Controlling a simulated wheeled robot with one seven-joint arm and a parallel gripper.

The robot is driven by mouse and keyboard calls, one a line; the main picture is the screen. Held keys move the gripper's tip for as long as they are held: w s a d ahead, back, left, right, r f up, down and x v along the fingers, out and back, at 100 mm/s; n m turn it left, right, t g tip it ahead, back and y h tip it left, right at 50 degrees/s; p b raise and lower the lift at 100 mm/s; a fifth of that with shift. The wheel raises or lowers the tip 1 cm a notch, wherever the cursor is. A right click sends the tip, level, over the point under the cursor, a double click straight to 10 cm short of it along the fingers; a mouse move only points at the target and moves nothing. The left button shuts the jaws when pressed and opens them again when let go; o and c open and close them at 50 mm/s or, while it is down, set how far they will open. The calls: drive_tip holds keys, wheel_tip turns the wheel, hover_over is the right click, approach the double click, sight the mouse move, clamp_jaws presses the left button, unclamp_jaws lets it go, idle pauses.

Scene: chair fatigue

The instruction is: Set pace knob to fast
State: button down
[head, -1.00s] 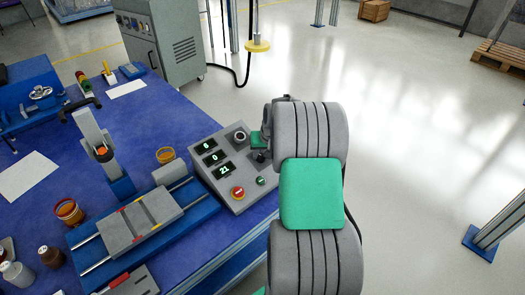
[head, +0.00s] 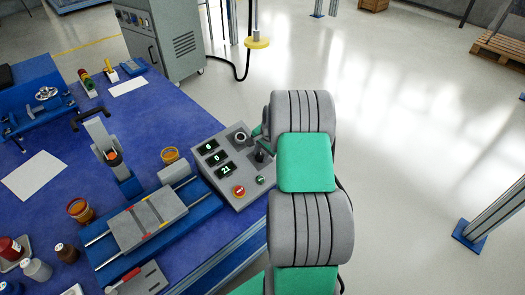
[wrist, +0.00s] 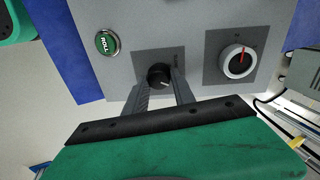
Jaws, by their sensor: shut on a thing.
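The control box (head: 209,172) stands on the blue table's right edge, with green displays reading 0, 0 and 21. In the wrist view my gripper (wrist: 164,84) has its two dark fingers on either side of a black knob (wrist: 158,75) and is shut on it. The knob has a pale pointer line; the lettering on its plate is too small to read. A second, silver-rimmed knob with a red pointer (wrist: 238,61) sits to the right, and it also shows in the head view (head: 240,137). Which one is the pace knob I cannot read.
A green ROLL button (wrist: 108,43) is left of the gripped knob. A red button (head: 238,191) is on the box's near side.

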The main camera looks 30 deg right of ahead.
drive_tip(key=shift+m, duration=0.6)
drive_tip(key=shift+p, duration=0.35)
drive_tip(key=c, duration=1)
unclamp_jaws()
drive_tip(key=shift+c, duration=0.2)
drive_tip(key=p+v, duration=0.1)
drive_tip(key=v, duration=0.7)
